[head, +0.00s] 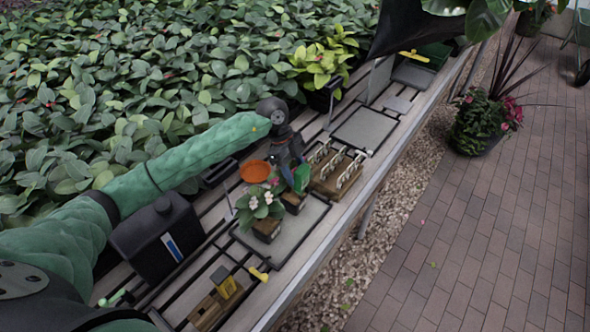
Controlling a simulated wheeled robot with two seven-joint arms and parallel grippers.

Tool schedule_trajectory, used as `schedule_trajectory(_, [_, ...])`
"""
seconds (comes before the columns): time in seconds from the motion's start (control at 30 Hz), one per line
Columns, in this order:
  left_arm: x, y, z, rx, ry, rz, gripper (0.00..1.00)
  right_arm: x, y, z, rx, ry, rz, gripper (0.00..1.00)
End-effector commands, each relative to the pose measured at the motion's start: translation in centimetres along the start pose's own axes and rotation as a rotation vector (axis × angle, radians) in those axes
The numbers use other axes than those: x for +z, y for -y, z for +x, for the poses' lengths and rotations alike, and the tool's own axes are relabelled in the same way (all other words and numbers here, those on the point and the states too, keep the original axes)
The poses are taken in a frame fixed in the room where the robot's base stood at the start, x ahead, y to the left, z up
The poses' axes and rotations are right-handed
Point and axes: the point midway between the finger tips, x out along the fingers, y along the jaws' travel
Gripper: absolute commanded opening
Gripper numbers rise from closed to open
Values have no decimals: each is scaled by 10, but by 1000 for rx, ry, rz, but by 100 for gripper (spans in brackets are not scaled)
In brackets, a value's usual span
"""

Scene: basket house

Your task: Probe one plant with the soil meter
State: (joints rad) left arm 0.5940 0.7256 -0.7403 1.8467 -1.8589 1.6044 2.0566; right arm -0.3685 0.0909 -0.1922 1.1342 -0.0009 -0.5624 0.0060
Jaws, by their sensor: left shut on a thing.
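My left gripper (291,168) reaches over the bench from the left and points down. It is shut on a green object (301,178), which looks like the soil meter; its lower end is hard to make out. The green object is just above or at a small brown pot (293,203), and I cannot tell if it touches the soil. A potted plant with white flowers (260,203) stands beside it, nearer to me, in a brown pot (267,230). Both stand on a dark-rimmed tray (285,245). My right gripper is out of view.
A wooden rack with white pieces (337,168) stands just right of the gripper. An orange dish (255,171) lies to its left. A black box (158,238) and a wooden block with a yellow piece (222,285) are nearer. Dense foliage fills the left; a brick path lies right.

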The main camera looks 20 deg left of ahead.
Motion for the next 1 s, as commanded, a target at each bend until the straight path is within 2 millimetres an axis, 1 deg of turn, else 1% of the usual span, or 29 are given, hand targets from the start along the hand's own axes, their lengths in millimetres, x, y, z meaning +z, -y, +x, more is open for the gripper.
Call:
schedule_trajectory(0.27, [1,0,3,0,0,0,23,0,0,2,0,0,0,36])
schedule_trajectory(0.73, [10,0,23,0,0,0,23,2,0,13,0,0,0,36])
schedule_trajectory(1.0, [11,0,24,0,0,0,23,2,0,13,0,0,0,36])
